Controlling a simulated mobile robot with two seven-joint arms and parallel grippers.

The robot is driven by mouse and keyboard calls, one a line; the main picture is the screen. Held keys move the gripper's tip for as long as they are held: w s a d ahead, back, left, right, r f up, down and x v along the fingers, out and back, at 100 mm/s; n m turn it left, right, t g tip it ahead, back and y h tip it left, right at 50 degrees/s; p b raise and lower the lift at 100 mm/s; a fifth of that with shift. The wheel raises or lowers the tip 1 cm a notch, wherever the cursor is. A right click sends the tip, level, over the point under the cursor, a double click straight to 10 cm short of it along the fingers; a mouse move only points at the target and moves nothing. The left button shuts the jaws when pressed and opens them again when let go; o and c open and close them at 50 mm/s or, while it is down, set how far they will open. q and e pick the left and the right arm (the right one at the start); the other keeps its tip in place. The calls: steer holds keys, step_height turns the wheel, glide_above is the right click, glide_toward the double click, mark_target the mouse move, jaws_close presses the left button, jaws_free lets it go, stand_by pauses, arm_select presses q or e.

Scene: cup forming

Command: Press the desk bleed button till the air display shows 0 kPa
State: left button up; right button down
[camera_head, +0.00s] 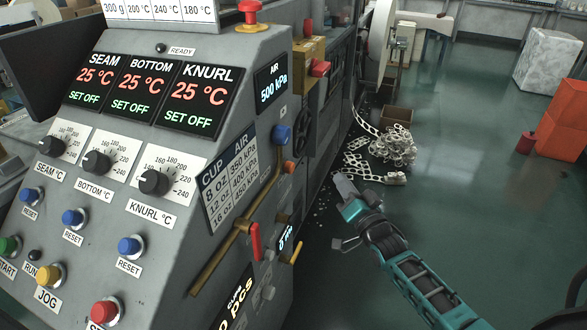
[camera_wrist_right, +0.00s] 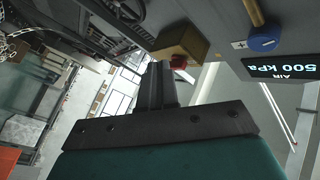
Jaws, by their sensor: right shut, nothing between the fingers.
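The air display (camera_head: 271,84) on the side of the grey desk reads 500 kPa; it also shows, rotated, in the right wrist view (camera_wrist_right: 283,66). An orange button (camera_head: 288,167) sits lower. A red button on a yellow box (camera_head: 319,68) is farther back. I cannot read which button is the bleed one. My right gripper (camera_head: 345,187) is shut and empty, apart from the desk's right side. My left gripper is not in view.
A red lever (camera_head: 255,241) and a brass pipe (camera_head: 228,255) stick out along the desk side. A mushroom-shaped red button (camera_head: 250,14) stands on top. Scrap strips (camera_head: 380,150) lie on the floor behind my gripper. The green floor at right is mostly clear.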

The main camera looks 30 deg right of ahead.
mark_target(290, 168)
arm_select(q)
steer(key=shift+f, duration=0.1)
arm_select(e)
steer(key=shift+w, duration=0.1)
arm_select(q)
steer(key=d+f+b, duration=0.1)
steer(key=b, duration=0.2)
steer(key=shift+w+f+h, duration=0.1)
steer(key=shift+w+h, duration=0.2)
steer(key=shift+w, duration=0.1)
arm_select(e)
steer(key=w+a, duration=0.5)
steer(key=w, duration=0.1)
steer(key=shift+w+a, duration=0.3)
steer(key=shift+a, duration=0.1)
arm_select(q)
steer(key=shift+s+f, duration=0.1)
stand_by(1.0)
arm_select(e)
steer(key=shift+w+a, duration=0.25)
steer(key=shift+w, duration=0.05)
